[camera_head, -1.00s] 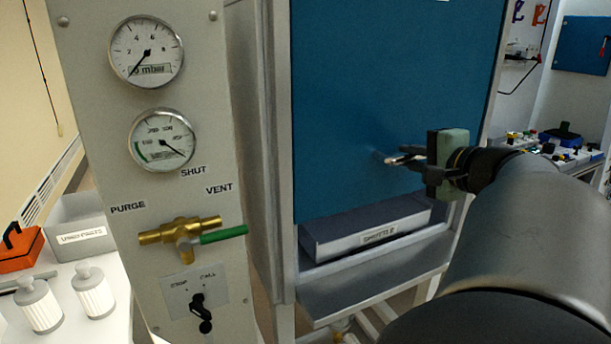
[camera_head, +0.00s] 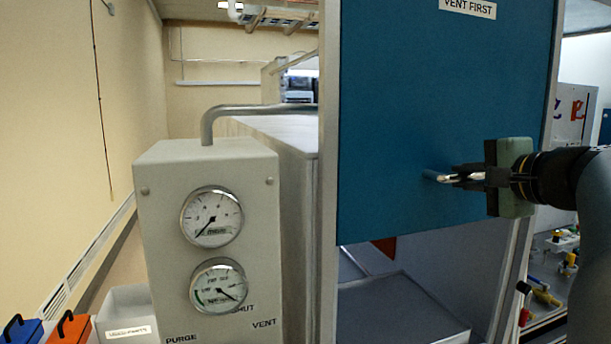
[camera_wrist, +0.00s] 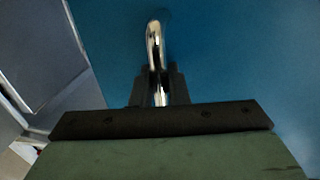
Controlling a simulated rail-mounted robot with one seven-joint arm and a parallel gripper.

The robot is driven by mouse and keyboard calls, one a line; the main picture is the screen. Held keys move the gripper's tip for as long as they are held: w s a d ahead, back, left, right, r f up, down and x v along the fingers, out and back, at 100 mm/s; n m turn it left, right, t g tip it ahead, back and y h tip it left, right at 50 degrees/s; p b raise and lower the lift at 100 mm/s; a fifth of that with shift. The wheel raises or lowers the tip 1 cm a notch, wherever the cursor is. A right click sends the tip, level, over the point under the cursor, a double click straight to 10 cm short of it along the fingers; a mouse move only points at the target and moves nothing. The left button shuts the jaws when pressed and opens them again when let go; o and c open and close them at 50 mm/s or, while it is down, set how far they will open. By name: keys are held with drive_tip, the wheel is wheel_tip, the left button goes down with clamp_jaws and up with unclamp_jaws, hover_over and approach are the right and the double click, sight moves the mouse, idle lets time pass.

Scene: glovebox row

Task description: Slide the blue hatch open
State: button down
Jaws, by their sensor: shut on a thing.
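The blue hatch (camera_head: 430,110) is a flat panel in the right half of the head view, with a "VENT FIRST" label near its top. It stands raised, with an open gap (camera_head: 400,285) below its lower edge. A small shiny handle (camera_wrist: 154,45) sticks out from the hatch. My gripper (camera_head: 460,177) comes in from the right and is shut on the handle. In the wrist view the dark fingers (camera_wrist: 160,88) close around the near part of the handle, and the blue panel fills the background. The fingers hide part of the handle.
A grey panel (camera_head: 160,220) with two round gauges stands left of the hatch; "PURGE" and "VENT" labels show at its bottom. A grey frame post (camera_head: 328,200) borders the hatch. A bench with small coloured parts (camera_head: 545,285) is at lower right. Orange and blue boxes sit at lower left.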

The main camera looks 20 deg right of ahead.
drive_tip(key=shift+r, duration=0.1)
drive_tip(key=c, duration=1.5)
unclamp_jaws()
drive_tip(key=b+v, duration=0.2)
drive_tip(key=v, duration=1.5)
drive_tip(key=shift+s, duration=0.25)
